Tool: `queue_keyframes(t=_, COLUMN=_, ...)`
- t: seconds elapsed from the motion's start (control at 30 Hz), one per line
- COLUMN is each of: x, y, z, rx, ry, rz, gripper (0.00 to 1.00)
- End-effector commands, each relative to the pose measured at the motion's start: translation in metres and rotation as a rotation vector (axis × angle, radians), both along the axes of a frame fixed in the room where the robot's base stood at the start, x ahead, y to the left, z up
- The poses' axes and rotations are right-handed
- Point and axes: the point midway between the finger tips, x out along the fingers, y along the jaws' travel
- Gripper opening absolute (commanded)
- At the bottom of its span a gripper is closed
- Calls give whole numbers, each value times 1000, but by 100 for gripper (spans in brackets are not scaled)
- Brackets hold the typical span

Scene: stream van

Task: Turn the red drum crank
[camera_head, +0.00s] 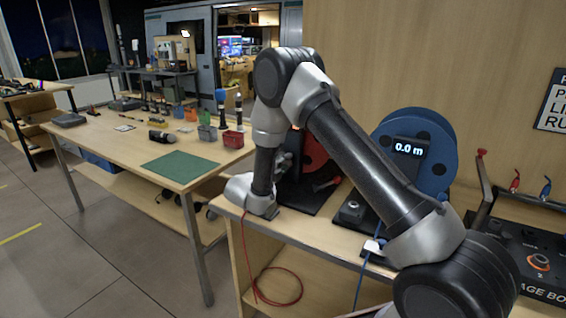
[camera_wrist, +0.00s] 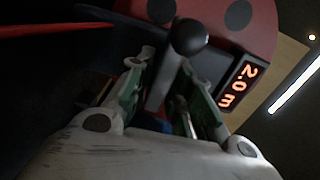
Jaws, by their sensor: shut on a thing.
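The red drum (camera_head: 314,154) stands on the right-hand bench, largely hidden behind my arm in the head view. In the wrist view the red drum (camera_wrist: 232,20) fills the top, with dark round holes. Its crank has a round black knob (camera_wrist: 188,37) on a grey shaft (camera_wrist: 162,85). My gripper (camera_wrist: 167,62) is shut on the crank, with one finger on each side of it. In the head view my gripper (camera_head: 284,163) is at the drum's face, and the grip itself is hard to make out. The drum's display (camera_wrist: 238,87) reads 2.0 m.
A blue drum (camera_head: 437,150) stands right of the red one, its display (camera_head: 408,148) at 0.0 m. A red cable (camera_head: 246,262) hangs over the bench front. A stage box (camera_head: 530,262) is at the right. A table with a green mat (camera_head: 180,167) and bins stands left.

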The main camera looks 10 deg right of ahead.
Motion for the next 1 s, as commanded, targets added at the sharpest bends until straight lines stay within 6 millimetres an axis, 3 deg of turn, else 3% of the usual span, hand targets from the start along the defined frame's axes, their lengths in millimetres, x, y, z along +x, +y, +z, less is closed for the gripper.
queue_keyframes(t=0.4, x=-1, y=0, z=-2, rx=-186, ry=190, rz=1, gripper=0)
queue_keyframes(t=1.0, x=-1, y=0, z=-2, rx=-237, ry=242, rz=0, gripper=0)
